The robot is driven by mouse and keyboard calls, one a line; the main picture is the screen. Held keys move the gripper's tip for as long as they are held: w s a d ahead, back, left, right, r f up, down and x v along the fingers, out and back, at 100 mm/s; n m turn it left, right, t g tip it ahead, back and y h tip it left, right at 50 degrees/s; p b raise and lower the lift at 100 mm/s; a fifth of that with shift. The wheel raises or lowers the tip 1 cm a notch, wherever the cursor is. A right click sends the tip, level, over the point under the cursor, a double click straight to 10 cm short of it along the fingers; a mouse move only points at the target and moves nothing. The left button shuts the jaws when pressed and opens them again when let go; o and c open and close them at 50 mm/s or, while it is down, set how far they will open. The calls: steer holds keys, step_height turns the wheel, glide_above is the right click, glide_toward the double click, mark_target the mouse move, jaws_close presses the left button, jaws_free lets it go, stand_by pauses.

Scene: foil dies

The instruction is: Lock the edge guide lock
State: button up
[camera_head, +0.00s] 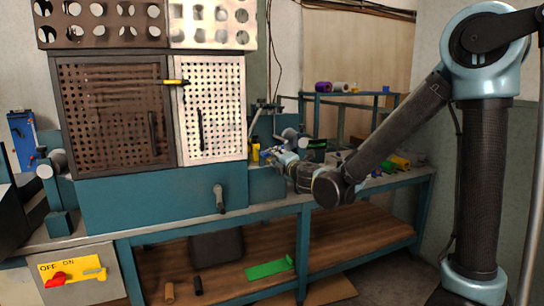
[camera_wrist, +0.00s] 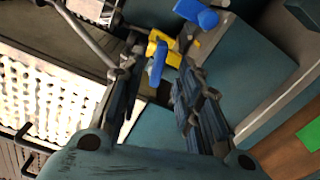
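My gripper (camera_head: 272,155) is at the right side of the teal machine (camera_head: 150,205), low beside its perforated white door. In the wrist view my gripper (camera_wrist: 160,66) is open, with its two dark fingers apart. A small yellow part with a blue lever (camera_wrist: 157,63), likely the edge guide lock, shows beyond and between the fingertips. I cannot tell whether a finger touches it. In the head view a small yellow piece (camera_head: 255,152) shows just left of my gripper. A larger blue knob (camera_wrist: 197,13) lies beyond the yellow part in the wrist view.
The perforated white door (camera_head: 211,110) stands left of my gripper, and a crank handle (camera_head: 219,199) sticks out below it. Rods and metal parts (camera_wrist: 85,35) crowd the wrist view's upper left.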

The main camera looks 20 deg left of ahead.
steer(key=shift+x, duration=2.85)
jaws_close()
